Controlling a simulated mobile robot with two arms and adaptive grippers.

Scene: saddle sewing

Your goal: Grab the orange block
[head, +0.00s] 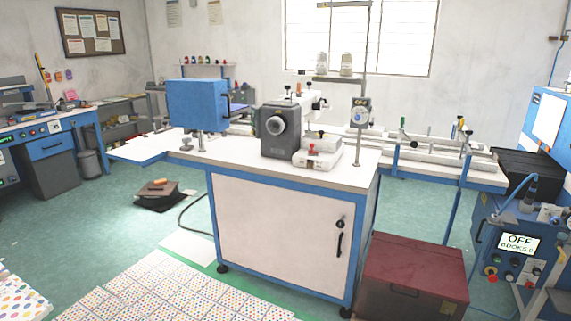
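A small orange piece (159,181), which looks like the orange block, lies on top of a dark low pedal-like box (163,199) on the floor. It is left of the white and blue cabinet, and small and far off, so its exact shape is hard to tell. Neither of my grippers shows in the head view.
A sewing machine (281,128) and a blue box (197,103) stand on the cabinet's white top (335,176). A dark red chest (413,277) stands at the right. A dotted sheet (170,290) lies in front. Green floor (110,215) is open around the pedal; a cable runs beside it.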

